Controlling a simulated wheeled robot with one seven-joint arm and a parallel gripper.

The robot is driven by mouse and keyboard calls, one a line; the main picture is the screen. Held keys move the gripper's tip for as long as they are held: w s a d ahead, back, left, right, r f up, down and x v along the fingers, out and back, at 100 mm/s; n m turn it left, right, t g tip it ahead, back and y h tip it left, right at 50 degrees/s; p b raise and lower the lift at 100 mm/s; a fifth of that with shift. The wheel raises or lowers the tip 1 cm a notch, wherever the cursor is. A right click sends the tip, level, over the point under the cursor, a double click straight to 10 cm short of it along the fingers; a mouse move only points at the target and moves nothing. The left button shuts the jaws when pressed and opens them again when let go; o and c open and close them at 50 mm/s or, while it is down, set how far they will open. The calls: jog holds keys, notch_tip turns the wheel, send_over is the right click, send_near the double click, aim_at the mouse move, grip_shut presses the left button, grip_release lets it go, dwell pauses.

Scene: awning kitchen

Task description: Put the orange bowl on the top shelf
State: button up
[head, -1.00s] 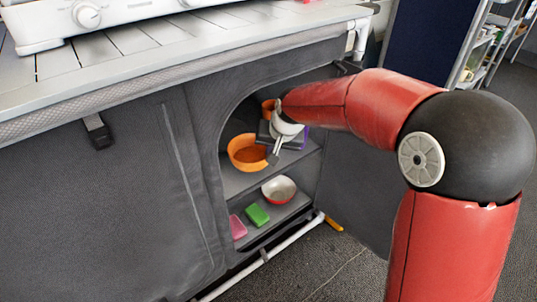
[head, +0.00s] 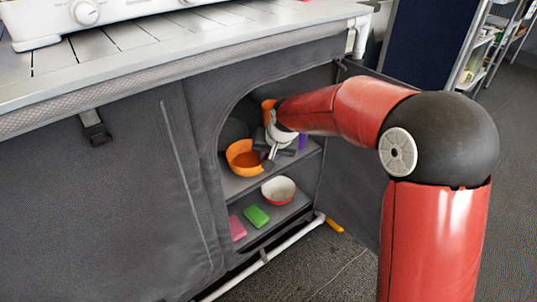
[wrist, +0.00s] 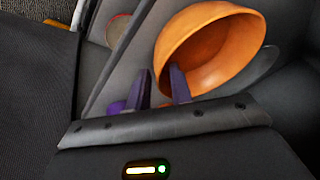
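The orange bowl (head: 240,161) stands on the upper shelf (head: 236,187) inside the open cabinet. It also shows large in the wrist view (wrist: 222,55). My gripper (head: 265,161) is at the bowl's right side. In the wrist view my gripper's two fingers (wrist: 161,78) are apart. One finger shows against the bowl's inside and the other is outside its near rim, with a gap between them. I cannot tell whether either finger touches the bowl.
A red and white bowl (head: 278,190), a green sponge (head: 256,216) and a pink sponge (head: 237,228) are on the shelf below. A purple thing (head: 303,141) is right of my gripper. An orange item (head: 268,105) is behind my wrist. The cabinet's arched opening edge is close.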

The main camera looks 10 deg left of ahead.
jog(key=shift+d+r, duration=0.1)
jog(key=shift+r, duration=0.4)
jog(key=p+v, duration=0.2)
jog(key=v, duration=0.9)
jog(key=s+d+r+h, duration=0.1)
jog(key=s+d+r, duration=0.35)
jog(key=d, duration=0.45)
jog(key=s+d+f, duration=0.1)
jog(key=s+d, duration=0.4)
jog(key=s, duration=0.1)
jog(key=s+d+m+t+h, duration=0.1)
jog(key=s+d, duration=0.4)
jog(key=s, duration=0.2)
jog(key=s+d+f+m+h, duration=0.1)
jog(key=s+d, duration=0.4)
jog(key=s, duration=0.2)
jog(key=shift+d+f+t, duration=0.3)
jog(key=shift+d, duration=0.05)
jog(key=shift+r, duration=0.1)
